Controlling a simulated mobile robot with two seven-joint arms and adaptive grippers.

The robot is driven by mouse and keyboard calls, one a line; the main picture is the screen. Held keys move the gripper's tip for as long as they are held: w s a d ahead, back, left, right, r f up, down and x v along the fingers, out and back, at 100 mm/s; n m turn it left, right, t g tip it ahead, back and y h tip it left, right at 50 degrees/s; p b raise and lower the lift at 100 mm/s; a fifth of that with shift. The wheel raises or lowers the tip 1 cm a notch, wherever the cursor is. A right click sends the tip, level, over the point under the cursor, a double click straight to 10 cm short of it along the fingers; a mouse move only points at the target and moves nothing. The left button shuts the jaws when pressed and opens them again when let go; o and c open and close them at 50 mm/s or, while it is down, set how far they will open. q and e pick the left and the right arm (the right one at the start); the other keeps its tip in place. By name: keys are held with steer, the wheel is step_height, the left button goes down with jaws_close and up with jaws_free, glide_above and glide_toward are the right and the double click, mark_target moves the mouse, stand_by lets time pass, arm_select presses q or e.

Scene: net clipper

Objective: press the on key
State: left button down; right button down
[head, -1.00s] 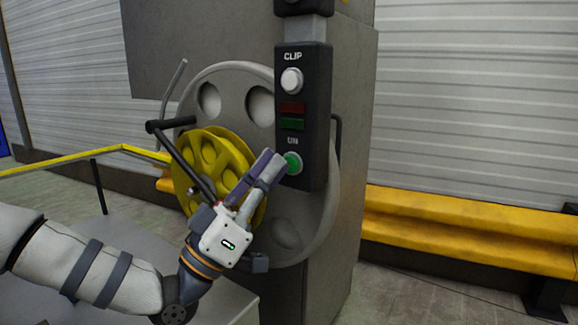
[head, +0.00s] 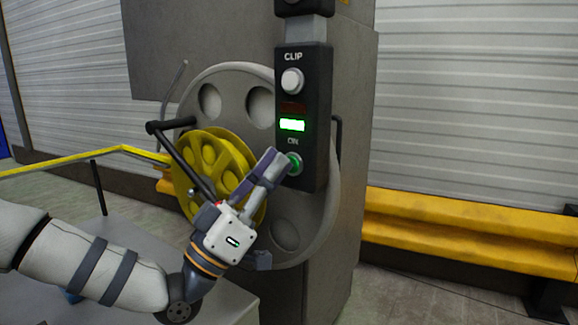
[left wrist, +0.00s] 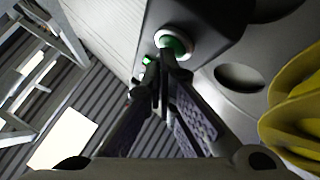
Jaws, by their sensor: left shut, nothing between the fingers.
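The on key is a green round button (head: 294,162) with a pale ring, low on a dark control panel (head: 317,150) under the label ON. In the left wrist view the green button (left wrist: 172,44) shows just beyond the fingertips. My left gripper (head: 277,162) is shut and empty, its fingertips at the button's left edge and apparently touching it. In the left wrist view the closed fingertips (left wrist: 163,62) also show. The green lamp (head: 292,125) above the key is lit brightly, and the red lamp (head: 292,108) above that is dark. My right gripper is not in view.
A white CLIP button (head: 292,81) sits higher on the panel. A grey wheel (head: 222,80) and a yellow reel (head: 205,150) with a black crank stand left of the panel, close to my arm. A yellow barrier (head: 450,225) runs along the right.

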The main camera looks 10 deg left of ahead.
arm_select(q)
steer(key=shift+s, duration=0.1)
steer(key=shift+s+a+p, duration=0.3)
steer(key=shift+s+p, duration=0.15)
steer(key=shift+s, duration=0.25)
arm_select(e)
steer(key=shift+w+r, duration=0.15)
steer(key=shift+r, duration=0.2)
arm_select(q)
steer(key=shift+s, duration=0.1)
